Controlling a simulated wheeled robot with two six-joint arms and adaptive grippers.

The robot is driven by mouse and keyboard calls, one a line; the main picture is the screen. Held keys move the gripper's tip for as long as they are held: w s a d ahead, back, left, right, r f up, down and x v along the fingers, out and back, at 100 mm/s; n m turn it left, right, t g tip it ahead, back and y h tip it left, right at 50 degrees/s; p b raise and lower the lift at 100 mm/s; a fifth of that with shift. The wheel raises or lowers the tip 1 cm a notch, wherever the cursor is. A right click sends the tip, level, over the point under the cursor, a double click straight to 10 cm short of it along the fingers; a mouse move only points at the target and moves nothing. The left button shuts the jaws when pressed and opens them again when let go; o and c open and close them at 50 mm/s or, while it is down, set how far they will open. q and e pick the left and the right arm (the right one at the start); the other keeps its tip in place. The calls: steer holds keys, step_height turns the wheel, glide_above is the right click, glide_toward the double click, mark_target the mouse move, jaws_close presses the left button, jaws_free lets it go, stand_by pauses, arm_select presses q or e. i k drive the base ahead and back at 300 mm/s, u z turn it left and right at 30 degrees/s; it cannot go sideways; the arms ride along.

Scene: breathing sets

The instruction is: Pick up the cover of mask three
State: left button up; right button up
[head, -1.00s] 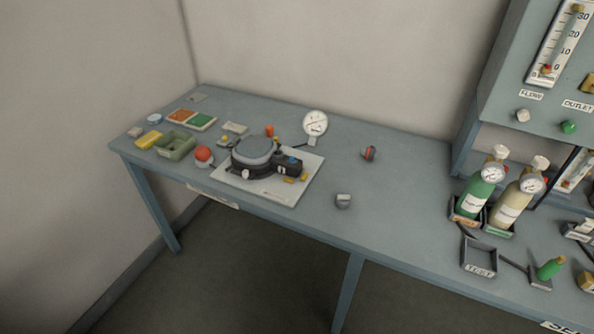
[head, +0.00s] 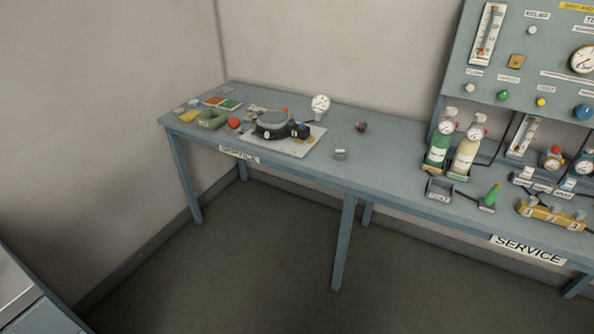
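No mask and no mask cover can be made out in the head view. A long grey-blue service bench (head: 395,170) runs along the wall, with a "SERVICE" label on its front edge. Neither of my grippers is in view.
A round dark device (head: 273,124) sits on a white board at the bench's left part. Green and cream cylinders (head: 438,150) stand at right below a gauge panel (head: 520,60). A grey unit (head: 30,300) shows at the lower left. The floor (head: 240,270) before the bench is clear.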

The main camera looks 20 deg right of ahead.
mark_target(339, 154)
steer(key=z, duration=0.6)
steer(key=i, duration=0.3)
steer(key=z, duration=0.3)
